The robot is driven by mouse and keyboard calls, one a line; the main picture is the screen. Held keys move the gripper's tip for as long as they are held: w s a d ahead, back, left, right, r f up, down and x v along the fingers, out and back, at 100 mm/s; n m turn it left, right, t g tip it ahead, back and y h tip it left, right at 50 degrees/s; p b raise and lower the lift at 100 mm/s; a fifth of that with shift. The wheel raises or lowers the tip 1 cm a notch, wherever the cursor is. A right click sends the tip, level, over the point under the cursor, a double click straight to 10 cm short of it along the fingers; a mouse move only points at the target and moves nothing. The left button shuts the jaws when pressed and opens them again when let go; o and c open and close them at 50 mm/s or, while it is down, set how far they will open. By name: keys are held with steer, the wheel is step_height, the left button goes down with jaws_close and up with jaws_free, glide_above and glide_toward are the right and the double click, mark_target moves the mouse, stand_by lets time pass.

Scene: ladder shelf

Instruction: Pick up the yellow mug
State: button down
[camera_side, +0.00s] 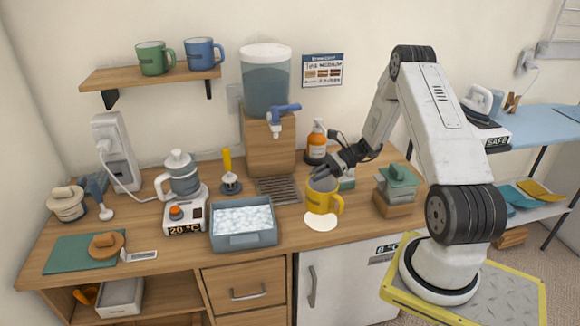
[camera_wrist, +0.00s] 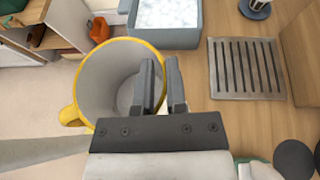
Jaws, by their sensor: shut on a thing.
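The yellow mug (camera_side: 320,201) is near the front right of the wooden counter, by a white round patch (camera_side: 320,222). I cannot tell whether it rests on the counter or hangs slightly above it. It looks upright, with its handle to the right in the side view. My gripper (camera_side: 322,174) comes down from the right at its rim. In the wrist view, the mug (camera_wrist: 106,82) shows its pale inside and yellow rim. My gripper (camera_wrist: 161,72) is shut on the rim wall, one finger inside and one outside.
A blue-grey bin of white pellets (camera_side: 244,226) stands left of the mug. A slatted drip tray (camera_side: 278,190) and water dispenser (camera_side: 267,145) are behind. A green-topped wooden box (camera_side: 398,190) is at right. Green and blue mugs (camera_side: 203,54) sit on the wall shelf.

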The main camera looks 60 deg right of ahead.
mark_target(335, 191)
steer(key=s+a+r, duration=0.1)
steer(key=s, duration=0.1)
steer(key=s+a+r, duration=0.1)
steer(key=s, duration=0.2)
steer(key=s+a+r, duration=0.1)
steer(key=s+a, duration=0.1)
steer(key=shift+s+r, duration=0.25)
steer(key=shift+r, duration=0.15)
stand_by(0.4)
